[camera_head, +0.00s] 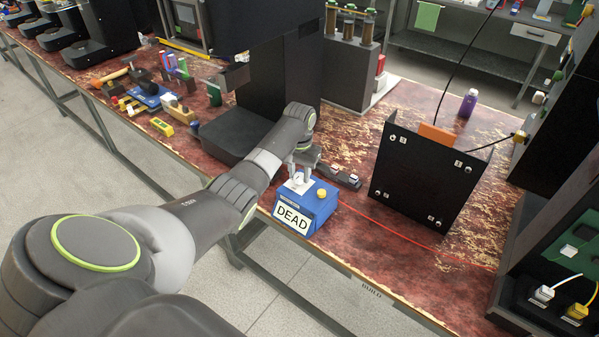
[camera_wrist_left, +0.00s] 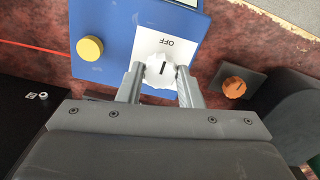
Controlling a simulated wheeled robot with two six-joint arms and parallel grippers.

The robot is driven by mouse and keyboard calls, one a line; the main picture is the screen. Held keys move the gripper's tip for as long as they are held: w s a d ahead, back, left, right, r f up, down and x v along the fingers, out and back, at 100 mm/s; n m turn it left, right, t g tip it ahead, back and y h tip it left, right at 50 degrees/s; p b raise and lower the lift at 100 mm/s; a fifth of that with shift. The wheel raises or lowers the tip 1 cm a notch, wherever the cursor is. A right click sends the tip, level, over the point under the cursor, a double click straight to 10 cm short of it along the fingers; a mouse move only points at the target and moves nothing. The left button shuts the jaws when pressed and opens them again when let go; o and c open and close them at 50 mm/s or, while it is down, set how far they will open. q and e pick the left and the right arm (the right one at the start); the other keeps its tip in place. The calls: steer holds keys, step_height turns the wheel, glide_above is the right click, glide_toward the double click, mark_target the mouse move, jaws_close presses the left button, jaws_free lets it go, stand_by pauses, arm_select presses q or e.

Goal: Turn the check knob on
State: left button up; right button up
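A blue tester box (camera_head: 318,217) stands at the front edge of the bench, with a sign reading DEAD on its front. On its top are a yellow button (camera_head: 322,193) and a white check knob (camera_wrist_left: 160,72). The knob sits on a white plate marked OFF, and its dark pointer line lies toward that word. My left gripper (camera_wrist_left: 161,84) reaches down over the box. Its two fingers stand on either side of the knob and appear to touch it. The yellow button shows beside it in the left wrist view (camera_wrist_left: 90,48). My right gripper is in neither view.
A black panel (camera_head: 425,175) with corner screws and an orange block stands right of the box. A red cable (camera_head: 400,234) runs right from the box. An orange knob (camera_wrist_left: 233,86) on a grey plate is close to my left gripper. Tools lie farther left.

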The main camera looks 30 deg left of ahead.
arm_select(q)
steer(key=shift+c, duration=1.1)
steer(key=shift+r, duration=0.1)
steer(key=m+p, duration=0.2)
steer(key=m, duration=0.1)
steer(key=shift+r+p, duration=0.15)
steer(key=shift+p, duration=0.2)
steer(key=m+p, duration=0.1)
steer(key=m, duration=0.2)
steer(key=m+p, duration=0.1)
steer(key=m, duration=0.1)
steer(key=shift+m, duration=0.4)
steer(key=m+p, duration=0.1)
steer(key=m, duration=0.3)
steer(key=shift+w, duration=0.1)
steer(key=m, duration=0.5)
steer(key=shift+p, duration=0.3)
